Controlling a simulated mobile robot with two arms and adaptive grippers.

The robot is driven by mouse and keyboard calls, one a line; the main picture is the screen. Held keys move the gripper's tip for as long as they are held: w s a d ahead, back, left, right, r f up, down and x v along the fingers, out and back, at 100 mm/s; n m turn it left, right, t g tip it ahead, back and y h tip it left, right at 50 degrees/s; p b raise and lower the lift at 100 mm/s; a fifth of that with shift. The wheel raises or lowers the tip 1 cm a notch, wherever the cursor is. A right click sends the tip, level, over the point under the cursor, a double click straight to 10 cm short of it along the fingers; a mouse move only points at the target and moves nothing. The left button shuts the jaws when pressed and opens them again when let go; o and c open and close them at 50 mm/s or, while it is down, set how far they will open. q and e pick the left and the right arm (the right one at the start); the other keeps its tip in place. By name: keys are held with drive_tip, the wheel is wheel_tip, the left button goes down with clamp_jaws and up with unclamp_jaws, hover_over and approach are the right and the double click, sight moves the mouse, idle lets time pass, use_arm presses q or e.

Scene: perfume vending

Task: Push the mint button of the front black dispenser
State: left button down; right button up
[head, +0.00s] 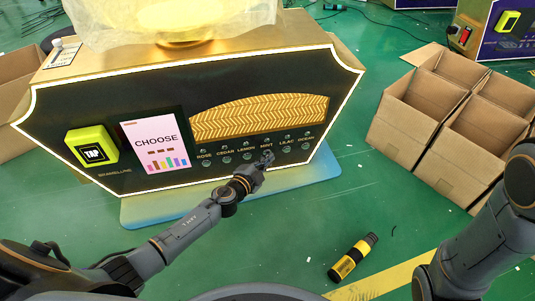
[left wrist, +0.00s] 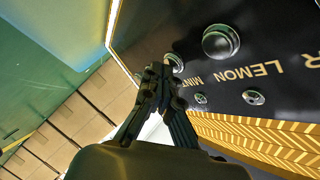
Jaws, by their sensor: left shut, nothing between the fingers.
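The black dispenser (head: 90,110) with gold trim faces me, with a row of silver buttons labelled ROSE, CEDAR, LEMON, MINT, LILAC and OCEAN. My left gripper (head: 265,159) is shut and empty, with its tips just in front of the larger button under the MINT label. In the head view the gripper covers that button. In the left wrist view the mint button (left wrist: 175,62) shows partly behind the fingertips (left wrist: 158,72); I cannot tell whether they touch. The larger lemon button (left wrist: 220,41) is beside it. My right arm shows, but its gripper is out of view.
The dispenser has a "CHOOSE" screen (head: 155,145) and a yellow TAP reader (head: 92,147). An open divided cardboard box (head: 405,125) stands to the right. A black and yellow cylinder (head: 352,258) lies on the green floor. Another dispenser (head: 490,32) stands at the back right.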

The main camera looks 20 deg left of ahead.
use_arm(q)
drive_tip(key=shift+w+a, duration=0.1)
drive_tip(key=shift+w, duration=0.05)
idle(0.4)
drive_tip(key=shift+s+d, duration=0.45)
drive_tip(key=shift+s, duration=0.35)
drive_tip(key=s+d, duration=0.1)
drive_tip(key=s, duration=0.1)
drive_tip(key=s+d, duration=0.1)
drive_tip(key=s, duration=0.1)
drive_tip(key=shift+s+d+p, duration=0.1)
drive_tip(key=shift+d+p, duration=0.2)
drive_tip(key=shift+d+r, duration=0.1)
idle(0.5)
